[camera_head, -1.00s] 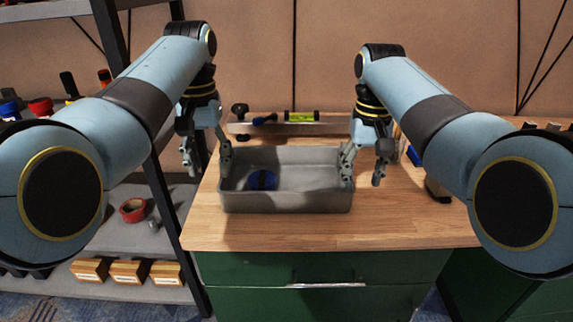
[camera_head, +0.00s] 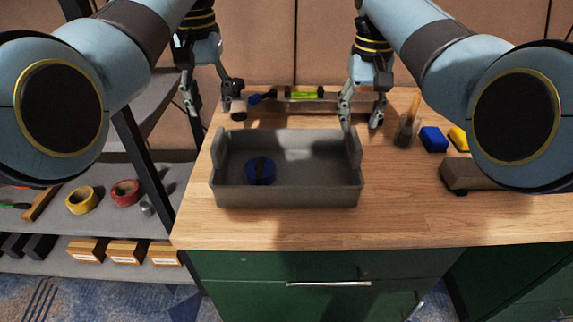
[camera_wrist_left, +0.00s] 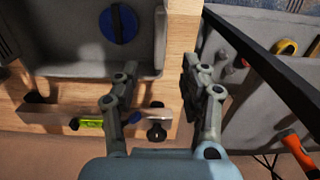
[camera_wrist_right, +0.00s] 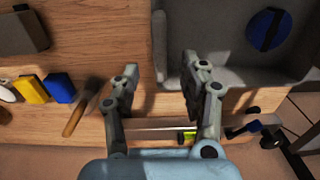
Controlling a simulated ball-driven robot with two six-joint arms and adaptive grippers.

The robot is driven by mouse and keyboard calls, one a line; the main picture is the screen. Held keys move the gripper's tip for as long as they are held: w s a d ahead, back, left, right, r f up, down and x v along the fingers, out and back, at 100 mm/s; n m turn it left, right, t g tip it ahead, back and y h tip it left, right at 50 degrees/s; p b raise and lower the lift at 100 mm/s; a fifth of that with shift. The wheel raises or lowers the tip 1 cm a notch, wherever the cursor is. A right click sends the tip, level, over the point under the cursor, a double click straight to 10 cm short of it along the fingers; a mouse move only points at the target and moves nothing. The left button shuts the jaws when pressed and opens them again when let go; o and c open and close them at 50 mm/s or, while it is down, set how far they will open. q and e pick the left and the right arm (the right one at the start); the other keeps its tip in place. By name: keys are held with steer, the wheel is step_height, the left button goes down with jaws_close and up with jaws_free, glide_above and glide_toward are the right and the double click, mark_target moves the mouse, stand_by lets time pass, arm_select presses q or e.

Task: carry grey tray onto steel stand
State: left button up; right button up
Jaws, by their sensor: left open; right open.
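The grey tray (camera_head: 290,197) lies on the wooden worktop, open side up, with raised end walls. A round dark blue thing (camera_head: 257,178) is inside it, left of centre; it also shows in the left wrist view (camera_wrist_left: 117,24). My left gripper (camera_head: 212,110) is open and empty, behind and left of the tray's left end. My right gripper (camera_head: 361,124) is open and empty, behind the tray's right end. In the right wrist view the tray's end wall (camera_wrist_right: 159,45) appears beyond the open fingers, not clasped. I cannot make out a steel stand.
Behind the tray are a long bar and a green level (camera_head: 304,95). A brush (camera_head: 408,122), a blue block (camera_head: 433,138), a yellow block (camera_head: 459,138) and a grey block (camera_head: 472,175) are at right. A shelf (camera_head: 110,225) stands left. The front worktop is clear.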

mark_target(217, 137)
arm_select(q)
step_height(217, 137, down, 10)
steer(key=shift+r, duration=0.25)
arm_select(e)
step_height(217, 137, down, 10)
steer(key=shift+s+r, duration=0.1)
steer(key=shift+r, duration=0.15)
arm_select(q)
jaws_close()
arm_select(e)
jaws_close()
